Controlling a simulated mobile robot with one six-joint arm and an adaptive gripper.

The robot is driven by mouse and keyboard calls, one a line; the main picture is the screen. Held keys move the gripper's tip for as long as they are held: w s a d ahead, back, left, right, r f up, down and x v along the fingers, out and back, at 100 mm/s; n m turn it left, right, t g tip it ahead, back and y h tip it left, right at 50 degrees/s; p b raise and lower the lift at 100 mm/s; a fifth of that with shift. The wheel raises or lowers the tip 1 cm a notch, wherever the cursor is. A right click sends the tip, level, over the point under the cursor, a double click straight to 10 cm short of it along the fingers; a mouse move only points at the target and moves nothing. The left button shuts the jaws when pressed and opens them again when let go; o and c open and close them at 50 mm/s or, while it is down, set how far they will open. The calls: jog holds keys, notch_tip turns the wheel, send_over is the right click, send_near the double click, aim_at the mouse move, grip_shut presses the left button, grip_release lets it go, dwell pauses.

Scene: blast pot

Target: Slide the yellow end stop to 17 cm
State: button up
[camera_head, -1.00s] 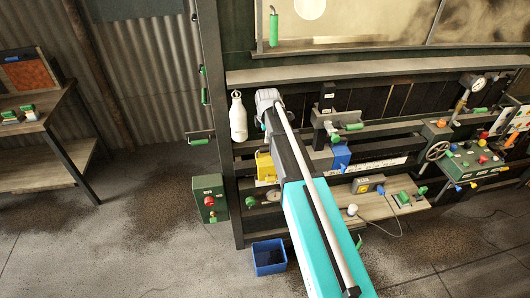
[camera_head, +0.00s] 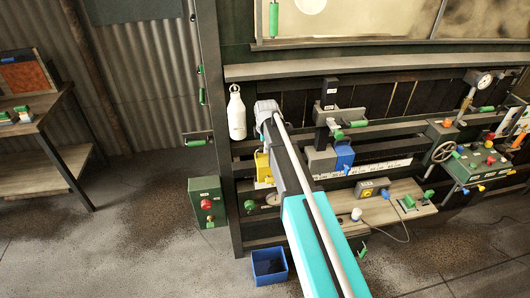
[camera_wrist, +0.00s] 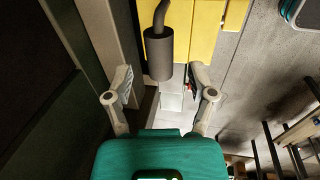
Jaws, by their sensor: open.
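The yellow end stop (camera_head: 264,166) sits on the rail at the left end of the bench in the head view, partly hidden behind my arm. In the wrist view the yellow end stop (camera_wrist: 208,30) fills the top middle, with a dark grey cylindrical handle (camera_wrist: 159,55) on a bent stem. My gripper (camera_wrist: 160,92) is open, its two fingers on either side of the handle's near end; I cannot tell whether they touch it. A white scale (camera_head: 384,168) with marks runs along the rail to the right; its numbers are too small to read.
A grey block (camera_head: 320,159) and a blue block (camera_head: 344,156) stand on the rail right of my arm. A blue bin (camera_head: 269,266) is on the floor below. A post (camera_head: 212,70) rises at the left.

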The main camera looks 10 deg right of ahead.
jog(key=shift+w+f+b, duration=0.2)
jog(key=shift+f+b, duration=0.6)
jog(key=shift+f, duration=0.3)
grip_shut()
